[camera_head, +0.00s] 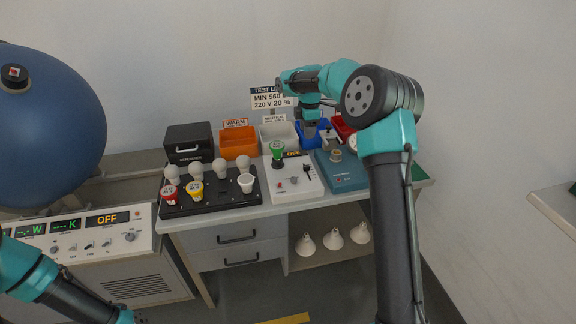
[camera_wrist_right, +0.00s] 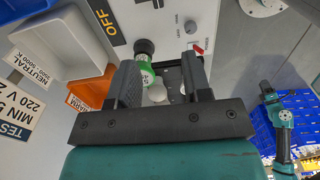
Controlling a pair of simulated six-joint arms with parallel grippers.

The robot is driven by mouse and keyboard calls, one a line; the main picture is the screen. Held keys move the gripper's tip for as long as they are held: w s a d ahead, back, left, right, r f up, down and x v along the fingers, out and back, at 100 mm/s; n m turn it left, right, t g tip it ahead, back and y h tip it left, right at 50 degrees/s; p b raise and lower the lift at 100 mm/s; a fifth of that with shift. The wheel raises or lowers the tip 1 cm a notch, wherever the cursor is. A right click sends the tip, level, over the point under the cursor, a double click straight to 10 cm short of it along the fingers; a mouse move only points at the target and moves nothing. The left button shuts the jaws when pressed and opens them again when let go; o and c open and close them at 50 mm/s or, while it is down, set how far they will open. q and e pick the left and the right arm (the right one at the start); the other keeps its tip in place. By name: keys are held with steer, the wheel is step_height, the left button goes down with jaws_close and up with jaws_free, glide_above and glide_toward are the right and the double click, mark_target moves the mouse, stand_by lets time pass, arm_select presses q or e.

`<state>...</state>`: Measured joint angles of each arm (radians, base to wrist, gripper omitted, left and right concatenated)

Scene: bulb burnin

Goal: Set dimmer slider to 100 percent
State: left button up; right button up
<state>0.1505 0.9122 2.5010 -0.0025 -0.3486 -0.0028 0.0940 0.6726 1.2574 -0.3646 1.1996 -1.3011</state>
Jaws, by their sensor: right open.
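The white test unit (camera_head: 290,190) stands on the bench with a black OFF display, a green-collared bulb (camera_head: 277,149) and small controls. A small dark control on its right side (camera_head: 307,169) looks like the dimmer slider; its setting is too small to read. My right gripper (camera_head: 309,132) is behind the unit, above the blue bin. In the right wrist view its jaws (camera_wrist_right: 162,80) are open, with the green-collared bulb (camera_wrist_right: 145,66) showing between and beyond them. A grey knob (camera_wrist_right: 190,26) and a red switch (camera_wrist_right: 197,49) show there.
A black bulb tray (camera_head: 210,206) lies left of the unit and a teal-blue box (camera_head: 345,180) right of it. Orange (camera_head: 238,143), white (camera_head: 279,137) and blue (camera_head: 316,137) bins stand behind. A large blue sphere (camera_head: 45,125) stands at the left.

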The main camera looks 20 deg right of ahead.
mark_target(306, 166)
steer(key=shift+w+d+r, duration=0.1)
steer(key=shift+r, duration=0.25)
steer(key=shift+f, duration=0.1)
step_height(306, 166, down, 17)
steer(key=shift+f, duration=0.15)
stand_by(0.6)
jaws_close()
stand_by(0.3)
